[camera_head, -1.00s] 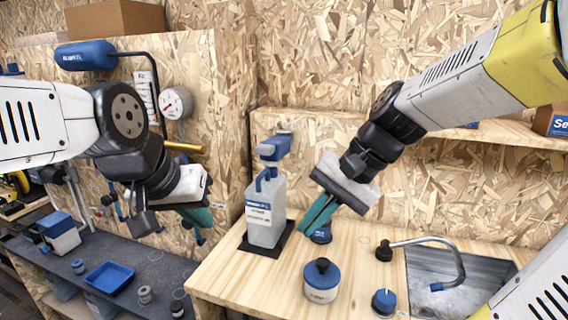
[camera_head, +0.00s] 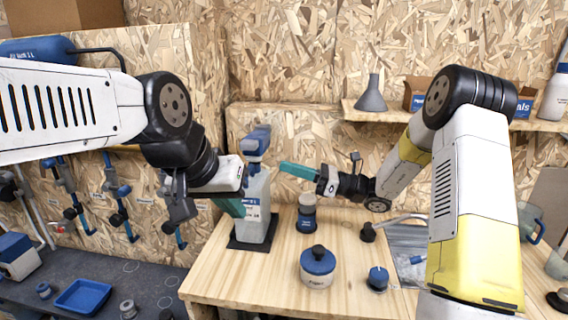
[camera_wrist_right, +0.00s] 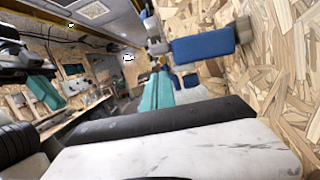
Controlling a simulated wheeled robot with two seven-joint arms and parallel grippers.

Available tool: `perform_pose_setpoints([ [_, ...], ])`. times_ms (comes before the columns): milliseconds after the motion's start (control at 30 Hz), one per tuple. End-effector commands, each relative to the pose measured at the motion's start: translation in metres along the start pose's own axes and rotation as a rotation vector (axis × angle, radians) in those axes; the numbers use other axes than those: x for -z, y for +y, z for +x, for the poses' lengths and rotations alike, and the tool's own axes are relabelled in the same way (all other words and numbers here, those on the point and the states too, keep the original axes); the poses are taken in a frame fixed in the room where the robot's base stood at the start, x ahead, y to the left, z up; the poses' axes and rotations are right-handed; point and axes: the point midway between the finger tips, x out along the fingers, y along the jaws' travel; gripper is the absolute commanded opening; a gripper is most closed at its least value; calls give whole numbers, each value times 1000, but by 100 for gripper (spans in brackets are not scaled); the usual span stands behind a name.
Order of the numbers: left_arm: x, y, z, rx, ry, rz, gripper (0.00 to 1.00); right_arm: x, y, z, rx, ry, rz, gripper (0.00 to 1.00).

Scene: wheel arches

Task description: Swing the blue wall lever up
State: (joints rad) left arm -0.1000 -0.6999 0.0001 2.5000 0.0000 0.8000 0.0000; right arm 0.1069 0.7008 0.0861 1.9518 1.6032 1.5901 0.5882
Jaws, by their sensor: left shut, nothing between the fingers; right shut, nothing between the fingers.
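A blue-lidded jar (camera_head: 318,267), a small blue knob (camera_head: 378,278) and a metal sink (camera_head: 407,240) are nearby. A shelf (camera_head: 385,108) runs behind. A blue tray (camera_head: 81,297) lies lower left.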

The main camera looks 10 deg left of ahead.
Motion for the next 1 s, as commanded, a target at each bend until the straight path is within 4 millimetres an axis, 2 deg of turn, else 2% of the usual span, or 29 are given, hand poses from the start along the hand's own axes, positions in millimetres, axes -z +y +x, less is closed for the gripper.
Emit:
perform_pose_setpoints([
  [300, 0, 0, 0, 0, 0, 0, 0, 0, 2, 57, -6, 4, -1, 0],
  [500, 0, 0, 0, 0, 0, 0, 0, 0, 1, 83, -3, 4, -2, 0],
  [667, 0, 0, 0, 0, 0, 0, 0, 0, 2, 91, -3, 4, -2, 0],
  [1000, 0, 0, 0, 0, 0, 0, 0, 0, 1, 92, -2, 4, -2, 0],
])
